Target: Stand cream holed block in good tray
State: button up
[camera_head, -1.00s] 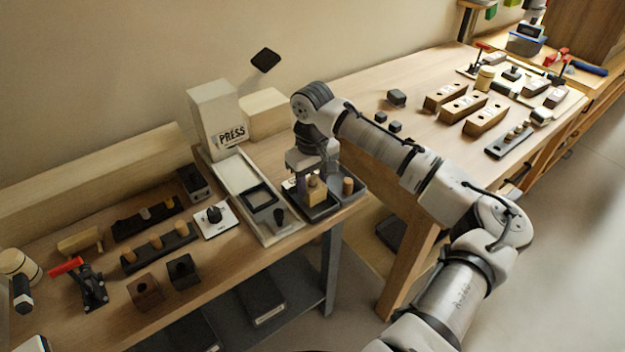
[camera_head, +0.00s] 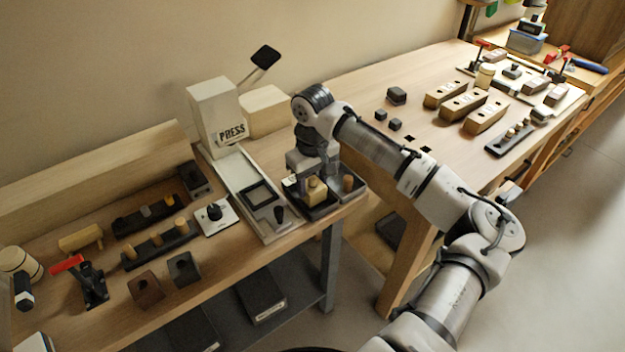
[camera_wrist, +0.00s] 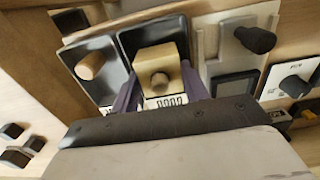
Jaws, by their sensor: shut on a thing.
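The block also shows in the head view (camera_head: 316,192), below my gripper (camera_head: 314,180). It is upright in or just over a dark tray (camera_head: 322,213); I cannot tell whether it touches the floor. In the wrist view this tray (camera_wrist: 128,42) has a white label at its front, partly legible and likely reading GOOD.
A second dark tray (camera_wrist: 66,56) with a wooden peg (camera_wrist: 90,66) stands right beside it. A pale press plate (camera_head: 232,172) with a black knob (camera_head: 279,214) lies on the other side. The bench's front edge is close by.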

jog(key=shift+f, duration=0.6)
dwell(0.6)
jog(key=o, duration=1.1)
jog(key=shift+c, duration=0.2)
jog(key=shift+o, duration=0.8)
jog(key=shift+r, duration=0.1)
notch_tip(320, 180, up, 7)
jog(key=p, duration=0.6)
jog(key=shift+p, duration=0.3)
jog(key=shift+s, duration=0.1)
